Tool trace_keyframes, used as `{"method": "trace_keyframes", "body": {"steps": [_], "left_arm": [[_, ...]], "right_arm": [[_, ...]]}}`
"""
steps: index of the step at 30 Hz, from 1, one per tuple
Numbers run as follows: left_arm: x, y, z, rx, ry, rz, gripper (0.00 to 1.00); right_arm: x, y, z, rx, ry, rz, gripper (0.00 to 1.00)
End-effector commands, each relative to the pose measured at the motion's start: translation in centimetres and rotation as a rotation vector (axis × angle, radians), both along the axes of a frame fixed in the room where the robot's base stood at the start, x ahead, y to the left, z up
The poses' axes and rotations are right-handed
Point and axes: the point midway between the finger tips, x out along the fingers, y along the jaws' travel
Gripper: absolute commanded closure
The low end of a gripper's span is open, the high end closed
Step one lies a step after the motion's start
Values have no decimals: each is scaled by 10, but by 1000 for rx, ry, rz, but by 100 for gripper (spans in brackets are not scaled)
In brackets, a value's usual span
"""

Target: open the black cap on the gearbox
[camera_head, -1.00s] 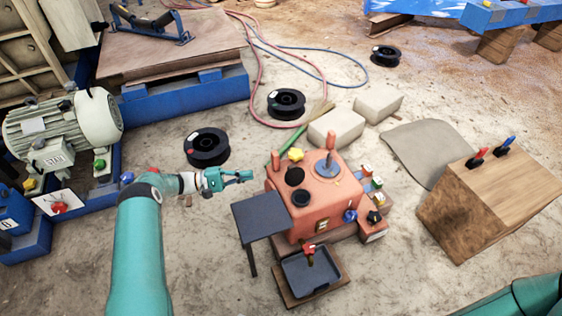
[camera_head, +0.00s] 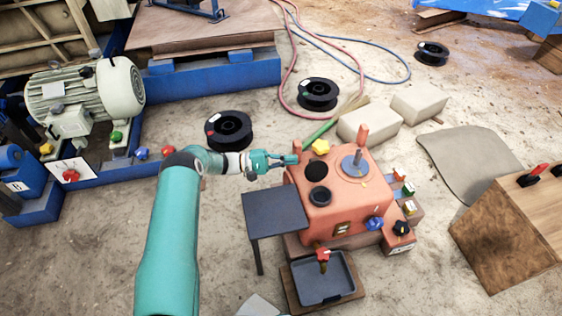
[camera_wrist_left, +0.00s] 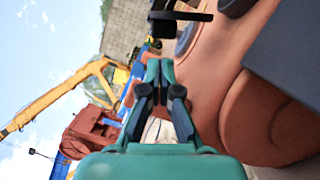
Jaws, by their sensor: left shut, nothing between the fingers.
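The orange gearbox (camera_head: 345,205) stands right of the middle in the head view. Two round black pieces are on its top: a flat black disc (camera_head: 316,170) and a black cap (camera_head: 320,196) nearer the front. I cannot tell surely which is the task's cap. My left gripper (camera_head: 296,159) is shut and empty, just left of the flat disc, by the gearbox's back left edge. My right gripper is out of view.
A yellow knob (camera_head: 320,146) and a blue-grey disc with an upright orange handle (camera_head: 355,164) are also on top. A dark side table (camera_head: 276,211) stands at the left, and a black tray (camera_head: 322,280) lies in front. Pale blocks (camera_head: 369,124) lie behind.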

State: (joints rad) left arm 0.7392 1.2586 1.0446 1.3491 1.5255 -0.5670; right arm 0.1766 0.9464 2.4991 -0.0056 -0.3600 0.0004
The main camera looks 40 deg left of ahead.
Motion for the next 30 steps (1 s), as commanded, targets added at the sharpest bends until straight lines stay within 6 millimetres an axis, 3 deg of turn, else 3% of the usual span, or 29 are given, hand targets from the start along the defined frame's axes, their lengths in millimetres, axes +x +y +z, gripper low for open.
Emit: {"method": "trace_keyframes", "body": {"steps": [9,22,30], "left_arm": [[23,-32,3,0,-1,2,100],[25,-36,5,3,-2,3,100],[19,-43,19,87,-77,2,100]], "right_arm": [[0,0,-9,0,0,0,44],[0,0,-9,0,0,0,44],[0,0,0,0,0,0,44]]}}
